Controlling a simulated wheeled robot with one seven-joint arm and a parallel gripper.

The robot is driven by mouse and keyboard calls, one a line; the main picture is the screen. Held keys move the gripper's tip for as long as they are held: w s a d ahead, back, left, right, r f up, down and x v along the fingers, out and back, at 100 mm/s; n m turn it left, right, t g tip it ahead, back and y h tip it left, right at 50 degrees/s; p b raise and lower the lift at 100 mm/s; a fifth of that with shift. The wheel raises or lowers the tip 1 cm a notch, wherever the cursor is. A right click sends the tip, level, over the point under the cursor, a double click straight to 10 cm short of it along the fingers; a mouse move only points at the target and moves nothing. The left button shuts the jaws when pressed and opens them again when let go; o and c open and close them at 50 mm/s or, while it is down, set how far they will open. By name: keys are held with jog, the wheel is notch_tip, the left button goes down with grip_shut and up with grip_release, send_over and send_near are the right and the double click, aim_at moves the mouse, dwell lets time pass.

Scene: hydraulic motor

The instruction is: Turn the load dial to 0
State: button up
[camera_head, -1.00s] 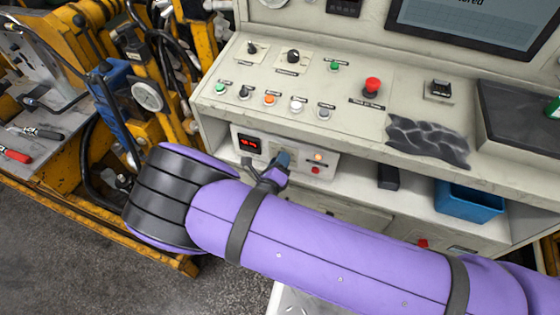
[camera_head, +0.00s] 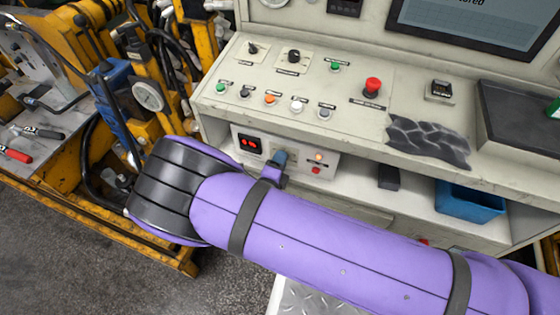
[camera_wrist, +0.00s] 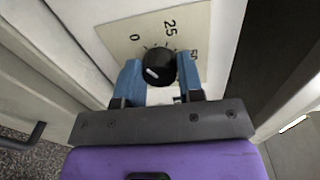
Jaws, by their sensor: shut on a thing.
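The load dial is a black round knob (camera_wrist: 160,68) with a white pointer mark, on a cream plate (camera_wrist: 118,39) marked 0, 25 and 50. In the wrist view the pointer mark is at the knob's lower left, on the side of the 0 and away from the 50. My gripper (camera_wrist: 160,65) has blue fingers on either side of the knob and is shut on it. In the head view my gripper (camera_head: 279,158) is at the small panel under the console, and the knob is hidden behind the fingers.
The console shelf overhangs above. A blue bin (camera_head: 470,203) stands on the lower shelf at right.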

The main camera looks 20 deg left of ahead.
dwell(0.3)
jog(key=o, duration=0.9)
jog(key=s, duration=0.7)
jog(key=s+a, duration=0.1)
jog(key=s, duration=0.2)
jog(key=shift+s+r, duration=0.25)
jog(key=shift+s, duration=0.15)
